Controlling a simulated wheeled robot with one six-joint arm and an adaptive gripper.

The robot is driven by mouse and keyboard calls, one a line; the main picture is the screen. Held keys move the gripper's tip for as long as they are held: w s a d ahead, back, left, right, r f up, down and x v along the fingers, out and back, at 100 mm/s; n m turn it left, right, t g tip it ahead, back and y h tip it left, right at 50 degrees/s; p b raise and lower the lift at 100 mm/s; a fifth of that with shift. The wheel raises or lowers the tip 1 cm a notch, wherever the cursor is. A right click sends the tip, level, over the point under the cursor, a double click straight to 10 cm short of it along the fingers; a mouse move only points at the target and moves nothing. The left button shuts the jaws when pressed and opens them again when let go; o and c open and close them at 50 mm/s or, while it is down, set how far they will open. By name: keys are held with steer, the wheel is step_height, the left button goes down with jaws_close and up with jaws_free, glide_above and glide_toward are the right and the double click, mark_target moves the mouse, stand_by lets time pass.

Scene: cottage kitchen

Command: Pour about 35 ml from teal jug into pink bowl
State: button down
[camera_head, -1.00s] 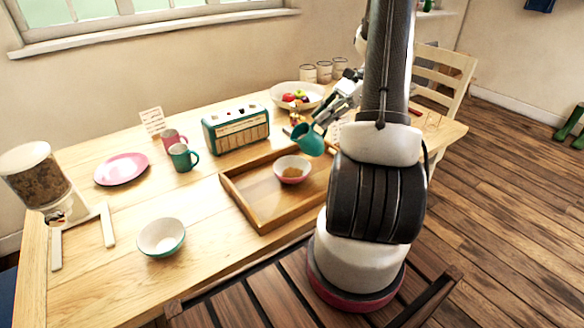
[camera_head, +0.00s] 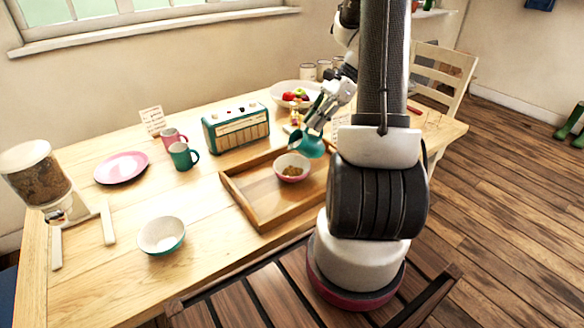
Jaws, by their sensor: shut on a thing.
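The teal jug (camera_head: 309,147) is tilted in the air above the right back part of the wooden tray, its opening turned down toward the front. My gripper (camera_head: 318,118) is shut on the jug from behind and above. The pink bowl (camera_head: 291,176) stands upright in the tray, white inside with a brown filling in it. The jug is close to the bowl's right back rim, above it in the picture. I cannot make out a stream between them, and the inside of the jug is too small to read.
The wooden tray (camera_head: 243,205) surrounds the bowl. A teal radio (camera_head: 237,131), teal mug (camera_head: 182,156), pink mug (camera_head: 172,138), pink plate (camera_head: 121,168) and teal bowl (camera_head: 162,236) stand to the left. A fruit bowl (camera_head: 283,90) is behind.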

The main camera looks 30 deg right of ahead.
steer(key=shift+a+h, duration=0.25)
steer(key=shift+h, duration=0.05)
steer(key=shift+a+r+h+p, duration=0.15)
steer(key=shift+h+p, duration=0.15)
steer(key=shift+s+d+p, duration=0.2)
steer(key=shift+d+p, duration=0.05)
steer(key=shift+p, duration=0.1)
steer(key=shift+s+d+r, duration=0.1)
steer(key=shift+s+d, duration=0.05)
steer(key=shift+d, duration=0.05)
steer(key=shift+d, duration=0.1)
steer(key=shift+d+r+h+p, duration=0.1)
steer(key=shift+d+h+p, duration=0.25)
steer(key=shift+d, duration=0.2)
steer(key=shift+r+h+p, duration=0.15)
steer(key=shift+h+p, duration=0.1)
steer(key=shift+p, duration=0.15)
stand_by(0.8)
